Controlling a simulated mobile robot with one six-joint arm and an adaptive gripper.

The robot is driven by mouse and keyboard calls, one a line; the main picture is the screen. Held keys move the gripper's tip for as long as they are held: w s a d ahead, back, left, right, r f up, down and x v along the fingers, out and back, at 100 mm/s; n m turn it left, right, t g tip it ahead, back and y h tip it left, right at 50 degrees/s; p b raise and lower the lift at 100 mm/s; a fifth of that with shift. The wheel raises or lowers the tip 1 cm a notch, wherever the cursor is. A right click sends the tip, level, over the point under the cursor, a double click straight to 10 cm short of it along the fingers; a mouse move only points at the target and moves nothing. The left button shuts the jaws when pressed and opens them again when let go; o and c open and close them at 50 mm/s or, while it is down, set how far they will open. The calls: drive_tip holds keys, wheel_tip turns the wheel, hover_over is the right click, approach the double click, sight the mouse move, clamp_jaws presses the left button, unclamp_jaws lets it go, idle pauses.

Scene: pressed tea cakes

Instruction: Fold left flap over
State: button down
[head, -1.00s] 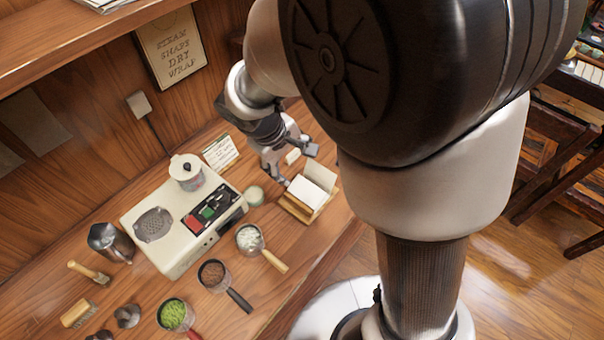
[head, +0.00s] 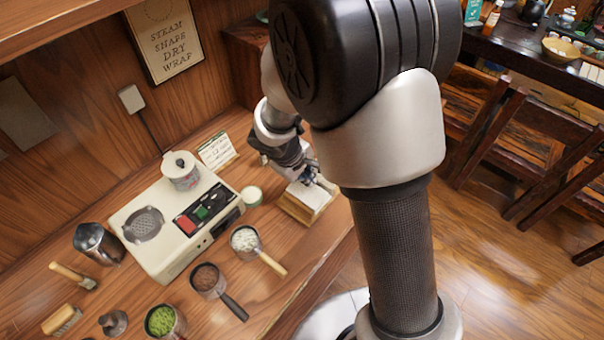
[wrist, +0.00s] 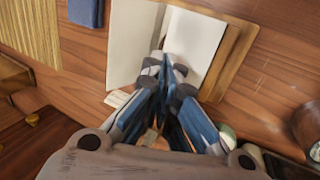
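A white paper wrapper lies on a wooden board (head: 291,209) near the right end of the counter; the board also shows in the wrist view (wrist: 236,60). In the wrist view one white panel (wrist: 195,38) lies on the board, and a paler panel (wrist: 128,45) extends to its left. A crease or raised edge runs between them. My gripper (wrist: 166,68) is over the wrapper, at this crease. Its fingertips are close together. Whether paper is pinched between them is hidden. In the head view my gripper (head: 309,178) is at the wrapper's far edge and partly covers it.
A pale machine (head: 165,245) with red and green buttons stands left of the board. A small jar (head: 251,196), a standing card (head: 217,151) and several handled cups are nearby. A blue cloth (wrist: 86,12) and slatted mat (wrist: 30,30) show in the wrist view. Chairs stand at right.

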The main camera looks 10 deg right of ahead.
drive_tip(key=shift+r+p, duration=0.1)
drive_tip(key=shift+p, duration=0.65)
drive_tip(key=p, duration=0.2)
drive_tip(key=shift+w+d+g+y+p, duration=0.1)
drive_tip(key=shift+d+g+y+p, duration=0.05)
drive_tip(key=shift+g+y+p, duration=0.2)
drive_tip(key=shift+w+d+f+y+p, duration=0.15)
drive_tip(key=shift+d+f+y+p, duration=0.15)
drive_tip(key=shift+p, duration=0.8)
drive_tip(key=shift+b+x, duration=0.95)
drive_tip(key=shift+b, duration=0.1)
drive_tip(key=shift+w+r, duration=0.1)
drive_tip(key=shift+w, duration=0.05)
drive_tip(key=shift+r, duration=0.1)
wheel_tip(320, 180, up, 15)
drive_tip(key=p, duration=0.7)
drive_tip(key=shift+r+p, duration=0.2)
drive_tip(key=shift+p, duration=0.1)
